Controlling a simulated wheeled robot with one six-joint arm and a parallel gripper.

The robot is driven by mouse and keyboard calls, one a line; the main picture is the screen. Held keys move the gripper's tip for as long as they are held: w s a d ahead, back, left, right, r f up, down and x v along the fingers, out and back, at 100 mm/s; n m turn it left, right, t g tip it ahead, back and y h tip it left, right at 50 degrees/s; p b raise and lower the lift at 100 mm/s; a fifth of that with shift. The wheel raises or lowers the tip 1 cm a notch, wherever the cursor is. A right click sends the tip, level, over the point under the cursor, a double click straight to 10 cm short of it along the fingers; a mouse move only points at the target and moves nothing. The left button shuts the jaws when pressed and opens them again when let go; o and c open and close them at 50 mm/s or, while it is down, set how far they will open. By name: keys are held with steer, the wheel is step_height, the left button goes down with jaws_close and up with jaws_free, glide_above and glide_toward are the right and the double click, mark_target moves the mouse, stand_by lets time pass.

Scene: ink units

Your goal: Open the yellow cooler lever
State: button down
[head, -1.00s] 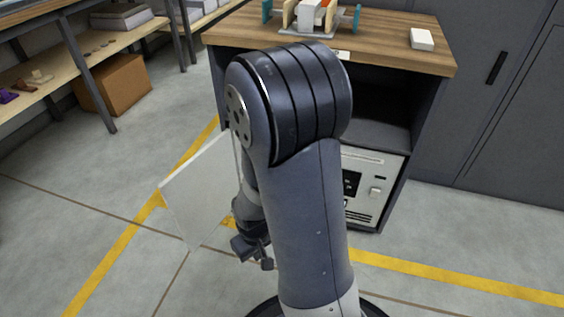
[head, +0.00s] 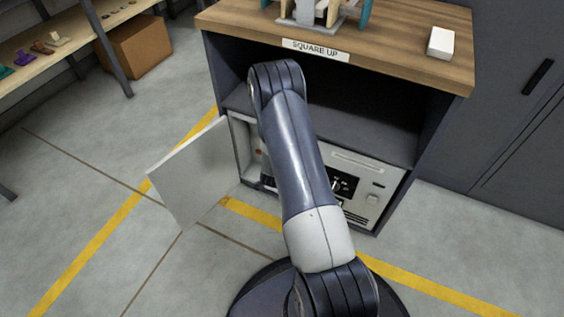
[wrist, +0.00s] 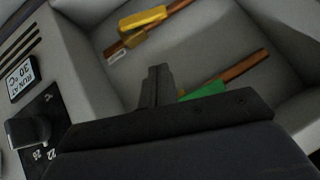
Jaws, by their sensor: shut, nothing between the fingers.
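In the wrist view, the yellow lever (wrist: 143,18) sits on a brown pipe at the top of the pale compartment. Its handle runs roughly along the pipe, at a slight angle. My gripper (wrist: 157,73) is shut and empty, pointing into the compartment. Its tips appear below the yellow lever in the picture and apart from it. A green lever (wrist: 205,91) on a second brown pipe lies just right of the fingers, partly hidden by my gripper. In the head view, my arm hides the gripper and both levers.
The wrist view shows a black dial (wrist: 28,128) and a "RUN AT 30°C" label (wrist: 22,78) at left. In the head view, the unit's white door (head: 190,172) stands open at left. A workbench top (head: 385,42) overhangs the unit. The floor in front is clear.

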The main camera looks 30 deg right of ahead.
steer(key=w+d+f+b, duration=0.3)
steer(key=w+f, duration=0.3)
steer(key=f, duration=0.4)
steer(key=shift+w+b, duration=0.2)
steer(key=shift+b, duration=0.3)
steer(key=shift+r, duration=0.1)
steer(key=shift+w+a+f+b, duration=0.5)
steer(key=shift+w+f+b, duration=0.1)
steer(key=shift+b, duration=0.6)
steer(key=shift+r, duration=0.1)
